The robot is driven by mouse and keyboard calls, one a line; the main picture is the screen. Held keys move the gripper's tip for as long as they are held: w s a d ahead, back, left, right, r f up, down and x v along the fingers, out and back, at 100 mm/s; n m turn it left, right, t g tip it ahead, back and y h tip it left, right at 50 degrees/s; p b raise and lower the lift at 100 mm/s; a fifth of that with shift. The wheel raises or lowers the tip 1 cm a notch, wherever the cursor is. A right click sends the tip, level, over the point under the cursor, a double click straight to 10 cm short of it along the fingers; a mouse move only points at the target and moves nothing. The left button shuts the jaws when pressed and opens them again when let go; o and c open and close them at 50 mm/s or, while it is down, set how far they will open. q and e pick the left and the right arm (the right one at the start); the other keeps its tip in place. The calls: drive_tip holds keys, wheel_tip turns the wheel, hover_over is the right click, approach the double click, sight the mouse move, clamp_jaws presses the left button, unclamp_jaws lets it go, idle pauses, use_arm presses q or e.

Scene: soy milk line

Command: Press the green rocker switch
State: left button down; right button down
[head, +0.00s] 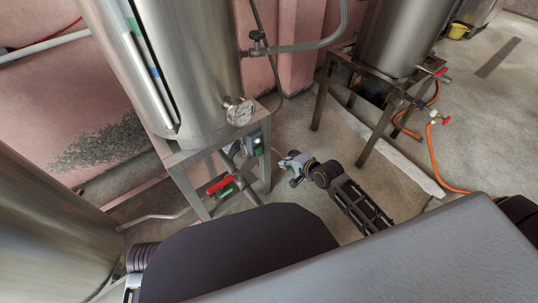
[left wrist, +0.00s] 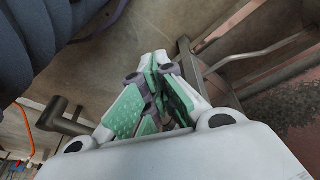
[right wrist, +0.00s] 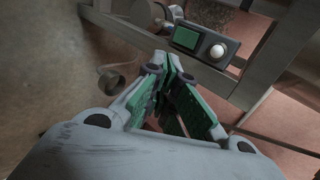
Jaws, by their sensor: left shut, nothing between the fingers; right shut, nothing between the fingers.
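The green rocker switch (right wrist: 186,38) sits on a dark control box (right wrist: 232,47) beside a round white knob or lamp in the right wrist view. The box is fixed to the metal stand under the tank; it shows small in the head view (head: 254,144). My right gripper (head: 284,158) is shut and empty, to the right of the box. In the right wrist view its fingertips (right wrist: 172,58) lie just below the switch in the picture; I see no clear contact. My left gripper (left wrist: 160,62) is shut and empty in its wrist view, near metal frame bars. I cannot make it out in the head view.
The steel tank (head: 180,70) with a gauge (head: 240,111) stands on its metal frame (head: 185,158). A red valve handle (head: 219,186) is low beneath it. A second tank (head: 395,40) stands at the right, with an orange hose (head: 434,160).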

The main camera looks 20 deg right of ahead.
sight(259, 151)
use_arm(q)
drive_tip(key=shift+s+f, duration=0.1)
drive_tip(key=shift+s, duration=0.1)
drive_tip(key=shift+w, duration=0.15)
use_arm(e)
drive_tip(key=shift+w+f, duration=0.1)
